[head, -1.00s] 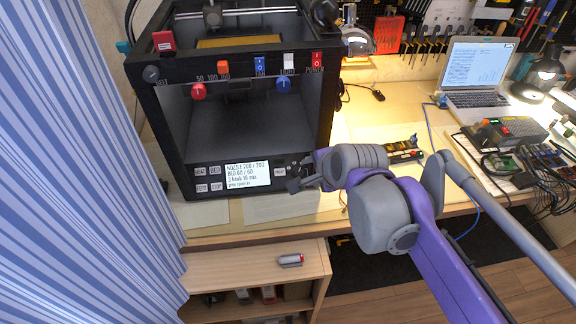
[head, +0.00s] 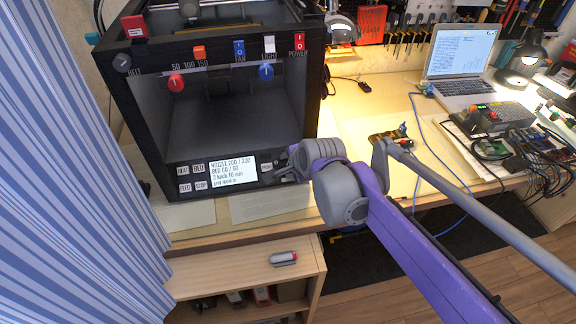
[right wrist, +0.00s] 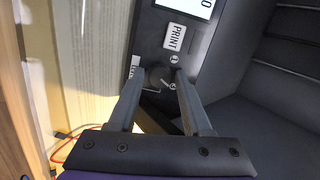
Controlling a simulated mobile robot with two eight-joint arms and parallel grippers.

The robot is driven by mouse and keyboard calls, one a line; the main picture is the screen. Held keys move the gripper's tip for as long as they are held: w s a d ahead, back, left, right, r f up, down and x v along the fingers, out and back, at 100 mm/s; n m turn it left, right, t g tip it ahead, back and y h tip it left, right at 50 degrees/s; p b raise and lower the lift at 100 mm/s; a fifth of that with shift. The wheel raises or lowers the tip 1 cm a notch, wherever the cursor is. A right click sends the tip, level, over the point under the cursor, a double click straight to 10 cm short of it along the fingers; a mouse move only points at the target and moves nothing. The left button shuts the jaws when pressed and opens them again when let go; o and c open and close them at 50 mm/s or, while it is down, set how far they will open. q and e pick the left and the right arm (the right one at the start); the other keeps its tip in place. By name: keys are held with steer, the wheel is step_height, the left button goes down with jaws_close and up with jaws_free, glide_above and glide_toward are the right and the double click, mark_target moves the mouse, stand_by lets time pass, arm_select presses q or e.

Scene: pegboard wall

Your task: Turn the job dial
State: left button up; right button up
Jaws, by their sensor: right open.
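The black printer (head: 152,95) stands on the bench. Its lower front panel has a lit screen (head: 233,172) and a PRINT button (head: 267,167). In the right wrist view a dark round knob (right wrist: 155,76), which looks like the job dial, sits on the panel beyond the PRINT button (right wrist: 175,38). My right gripper (right wrist: 159,82) is open, its two fingers pointing at the panel on either side of the knob; I cannot tell whether they touch it. In the head view my right gripper (head: 281,171) is at the panel's right end and hides the knob. My left gripper is out of view.
A laptop (head: 460,60) and electronics stand to the right. A striped curtain (head: 70,180) hangs at left. A small grey-and-red object (head: 284,258) lies on the lower shelf.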

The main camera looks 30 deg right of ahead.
jaws_close()
steer(key=shift+r+n+g+p, duration=0.2)
steer(key=shift+n+g+p, duration=0.1)
steer(key=shift+n+p, duration=1.25)
steer(key=n+p, duration=0.2)
steer(key=n, duration=0.3)
steer(key=shift+w, duration=0.1)
steer(key=n+g+p, duration=0.1)
steer(key=n+p, duration=0.1)
steer(key=n, duration=0.2)
steer(key=shift+a+h, duration=0.1)
steer(key=shift+h, duration=0.2)
steer(key=n+p, duration=0.1)
steer(key=n, duration=0.4)
steer(key=shift+f+h+p, duration=0.1)
steer(key=shift+h+p, duration=0.2)
steer(key=shift+n, duration=0.35)
